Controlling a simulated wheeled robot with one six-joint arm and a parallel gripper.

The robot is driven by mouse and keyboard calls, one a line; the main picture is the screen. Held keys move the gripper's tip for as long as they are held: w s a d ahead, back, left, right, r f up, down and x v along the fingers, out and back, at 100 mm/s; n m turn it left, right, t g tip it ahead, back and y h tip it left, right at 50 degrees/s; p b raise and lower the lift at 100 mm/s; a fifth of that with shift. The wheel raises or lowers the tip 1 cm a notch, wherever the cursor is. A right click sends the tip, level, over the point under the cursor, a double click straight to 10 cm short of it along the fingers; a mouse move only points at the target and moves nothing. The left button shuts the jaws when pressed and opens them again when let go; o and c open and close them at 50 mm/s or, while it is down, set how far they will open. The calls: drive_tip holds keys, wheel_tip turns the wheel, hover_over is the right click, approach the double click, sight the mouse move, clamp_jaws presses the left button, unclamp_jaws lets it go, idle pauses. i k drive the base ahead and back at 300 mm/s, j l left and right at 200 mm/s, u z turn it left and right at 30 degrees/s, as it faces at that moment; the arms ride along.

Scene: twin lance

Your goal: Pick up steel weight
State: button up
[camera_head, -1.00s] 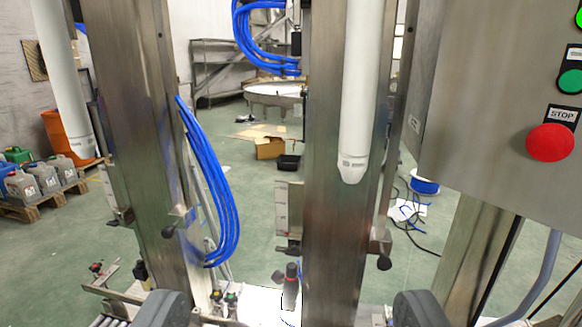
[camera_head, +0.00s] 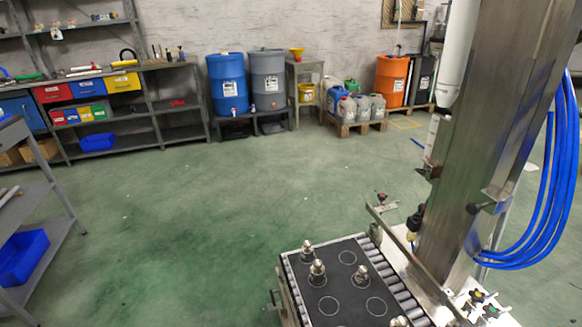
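Several small steel weights stand upright on a black board with white circles (camera_head: 348,298) at the bottom of the view, right of centre. One weight (camera_head: 307,252) is at the board's far left corner. A second weight (camera_head: 317,274) stands just nearer, and a third weight (camera_head: 361,276) is to its right. Another weight (camera_head: 399,321) is cut by the bottom edge. Some circles on the board are empty. My gripper is not in view now, so its hold cannot be seen.
Metal rollers (camera_head: 396,287) run along the board's right side. A steel column (camera_head: 490,130) with blue hoses (camera_head: 555,190) stands at right. A grey shelf cart (camera_head: 40,215) with a blue bin is at left. Green floor between is clear. Drums and shelving line the back wall.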

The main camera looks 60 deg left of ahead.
sight(307, 250)
drive_tip(key=u, duration=1.4)
